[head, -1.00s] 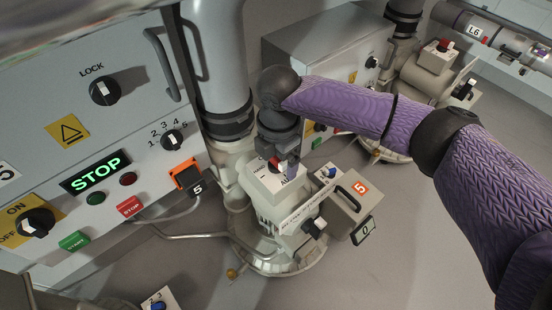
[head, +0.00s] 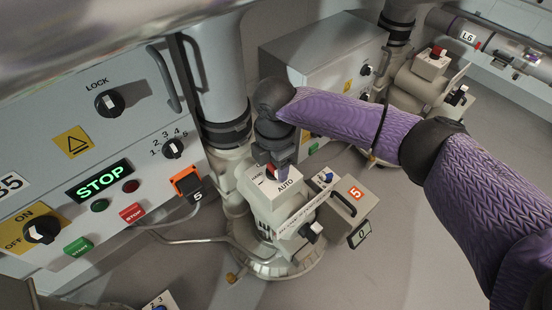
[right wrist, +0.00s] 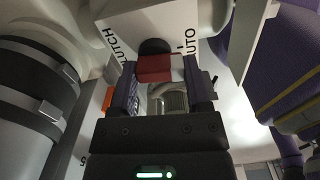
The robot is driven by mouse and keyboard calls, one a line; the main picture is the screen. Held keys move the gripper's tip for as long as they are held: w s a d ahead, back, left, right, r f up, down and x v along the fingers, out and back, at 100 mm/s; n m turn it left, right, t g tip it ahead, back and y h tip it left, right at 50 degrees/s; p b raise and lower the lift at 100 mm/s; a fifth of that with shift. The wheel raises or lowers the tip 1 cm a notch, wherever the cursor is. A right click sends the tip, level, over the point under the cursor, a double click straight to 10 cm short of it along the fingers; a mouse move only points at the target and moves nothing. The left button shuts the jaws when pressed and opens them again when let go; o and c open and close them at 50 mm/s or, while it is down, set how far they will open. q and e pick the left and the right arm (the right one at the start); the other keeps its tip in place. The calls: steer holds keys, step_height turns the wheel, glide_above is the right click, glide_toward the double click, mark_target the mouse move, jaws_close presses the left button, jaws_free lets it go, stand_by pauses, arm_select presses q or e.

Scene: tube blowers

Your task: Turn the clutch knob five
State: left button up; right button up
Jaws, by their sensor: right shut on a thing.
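The clutch knob (right wrist: 152,68), red with a white side, is on a white box top (right wrist: 128,22) lettered CLUTCH and AUTO in the right wrist view. In the head view the same top (head: 285,178) reads HAND and AUTO, on a beige machine (head: 272,212) with an orange 5 tag (head: 355,193). My right gripper (head: 272,165) reaches down onto this top. Its two fingers (right wrist: 163,84) are shut on the knob, one on each side. The gripper mostly hides the knob in the head view. My left gripper is not in view.
A grey control panel (head: 95,150) with a lit STOP display (head: 100,181), knobs and buttons stands at left. A thick vertical pipe (head: 220,80) rises behind the machine. A second similar machine (head: 420,85) stands at back right. The floor (head: 400,240) at right is clear.

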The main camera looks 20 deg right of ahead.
steer(key=m+p, duration=0.1)
steer(key=p, duration=0.1)
steer(key=m+p, duration=0.2)
steer(key=shift+a+r, duration=0.15)
steer(key=shift+r, duration=0.2)
steer(key=m+p, duration=0.3)
steer(key=m, duration=0.1)
steer(key=shift+f, duration=0.15)
steer(key=m+p, duration=0.1)
steer(key=m, duration=0.1)
steer(key=shift+a+m, duration=0.1)
steer(key=shift+m, duration=0.2)
steer(key=m+p, duration=0.1)
steer(key=m, duration=0.3)
steer(key=shift+w+a+f+p, duration=0.1)
steer(key=shift+f+p, duration=0.05)
steer(key=shift+p, duration=0.2)
steer(key=shift+m, duration=1.2)
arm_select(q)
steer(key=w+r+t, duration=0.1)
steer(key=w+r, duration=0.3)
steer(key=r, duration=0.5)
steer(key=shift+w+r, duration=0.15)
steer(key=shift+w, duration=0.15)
arm_select(e)
steer(key=shift+w+m, duration=0.1)
steer(key=shift+m, duration=0.3)
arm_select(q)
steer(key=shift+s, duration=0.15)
